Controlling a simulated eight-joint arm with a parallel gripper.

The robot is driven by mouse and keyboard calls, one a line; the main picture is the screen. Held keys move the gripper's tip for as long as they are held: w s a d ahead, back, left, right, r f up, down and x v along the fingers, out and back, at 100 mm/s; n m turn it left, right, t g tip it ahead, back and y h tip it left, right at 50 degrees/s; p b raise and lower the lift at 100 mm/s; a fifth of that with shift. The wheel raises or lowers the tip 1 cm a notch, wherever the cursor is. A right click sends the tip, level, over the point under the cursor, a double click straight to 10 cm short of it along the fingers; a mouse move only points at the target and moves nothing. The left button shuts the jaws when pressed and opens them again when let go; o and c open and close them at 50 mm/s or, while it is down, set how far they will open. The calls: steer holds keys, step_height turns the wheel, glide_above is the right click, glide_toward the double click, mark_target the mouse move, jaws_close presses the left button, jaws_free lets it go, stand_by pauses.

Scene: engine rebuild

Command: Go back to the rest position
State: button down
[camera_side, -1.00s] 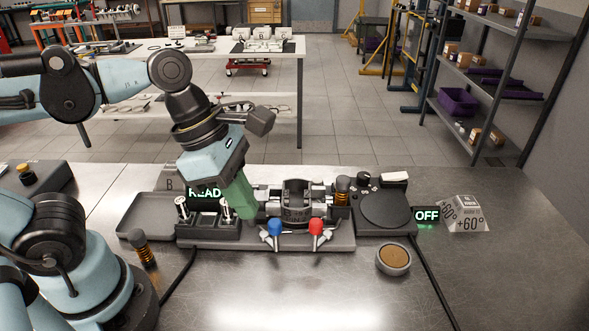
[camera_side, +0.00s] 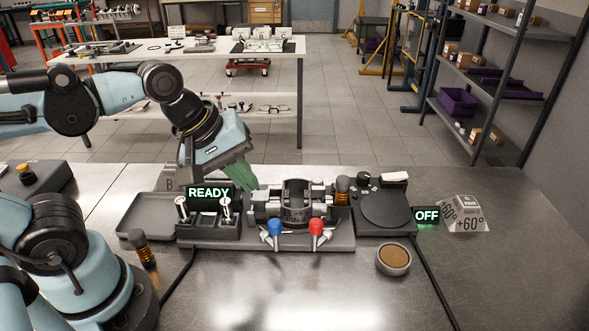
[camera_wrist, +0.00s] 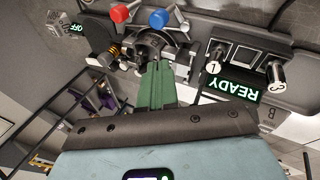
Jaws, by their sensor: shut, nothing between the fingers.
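My gripper (camera_side: 243,176) has green fingers and is tilted down above the back of the fixture, behind the bench parts in the side view. Its fingers are shut and hold nothing. In the wrist view the green fingers (camera_wrist: 158,68) lie together and point toward the clamped part. The grey clamped part (camera_side: 295,203) sits in the middle of the fixture, and a small gap to my fingers seems to show. A READY display (camera_side: 209,193) glows to the left of my fingers.
Blue (camera_side: 275,227) and red (camera_side: 316,227) knobs stand at the fixture's front. A round plate unit (camera_side: 384,208) and an OFF display (camera_side: 427,216) lie right. A brown-topped cup (camera_side: 393,259) and a dark spring piece (camera_side: 142,247) stand on the bench.

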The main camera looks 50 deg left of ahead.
steer(key=a+m, duration=0.1)
steer(key=m, duration=0.3)
steer(key=w+a+f+m+t+y, duration=0.1)
steer(key=a+m, duration=0.1)
steer(key=m, duration=0.1)
steer(key=w+a+m+t, duration=0.1)
steer(key=m, duration=0.3)
steer(key=shift+w+a+f+m+y, duration=0.2)
steer(key=shift+a+f+m+y, duration=0.1)
steer(key=shift+a, duration=0.1)
